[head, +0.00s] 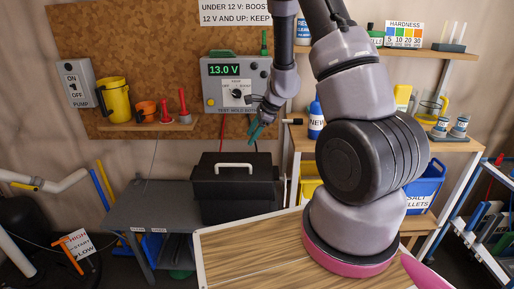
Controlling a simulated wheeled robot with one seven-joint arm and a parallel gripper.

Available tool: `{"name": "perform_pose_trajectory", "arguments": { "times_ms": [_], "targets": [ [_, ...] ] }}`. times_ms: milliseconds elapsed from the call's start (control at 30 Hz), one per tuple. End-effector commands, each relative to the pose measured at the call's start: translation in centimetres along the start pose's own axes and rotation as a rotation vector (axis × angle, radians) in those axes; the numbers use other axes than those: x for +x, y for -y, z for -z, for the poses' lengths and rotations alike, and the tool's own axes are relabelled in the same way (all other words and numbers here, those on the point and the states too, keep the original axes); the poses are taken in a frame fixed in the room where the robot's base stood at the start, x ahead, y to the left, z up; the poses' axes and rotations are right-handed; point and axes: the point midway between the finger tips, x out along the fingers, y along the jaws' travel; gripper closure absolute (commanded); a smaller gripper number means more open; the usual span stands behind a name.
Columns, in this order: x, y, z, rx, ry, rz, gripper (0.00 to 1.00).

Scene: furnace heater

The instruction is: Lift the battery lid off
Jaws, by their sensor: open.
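The battery box is black, with a black lid (236,167) and a pale handle (236,167) on top; it stands on the grey bench in the middle of the head view. The lid sits on the box body (225,205). My gripper (257,130) is open and empty, above and to the right of the lid, in front of the right lower part of the voltage meter panel. Teal shows at its fingertips. It appears clear of the lid and handle.
The meter (236,83) reads 13.0 V, and a sign (235,12) hangs above it. The grey bench (150,200) has free room left of the box.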

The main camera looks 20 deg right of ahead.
Motion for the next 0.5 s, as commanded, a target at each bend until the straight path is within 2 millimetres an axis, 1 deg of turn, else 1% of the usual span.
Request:
{"name": "perform_pose_trajectory", "arguments": {
  "times_ms": [33, 100, 200, 367, 500],
  "targets": [
    [1.5, -0.5, 1.3, 0.041, -0.023, -0.010, 0.45],
    [2.9, -0.8, 2.6, 0.084, -0.045, -0.013, 0.45],
    [4.0, -1.0, 3.7, 0.118, -0.065, -0.014, 0.45],
    [5.3, -1.2, 4.2, 0.133, -0.073, -0.016, 0.45],
    [7.5, -1.3, 4.3, 0.132, -0.073, -0.017, 0.45]
  ]
}}
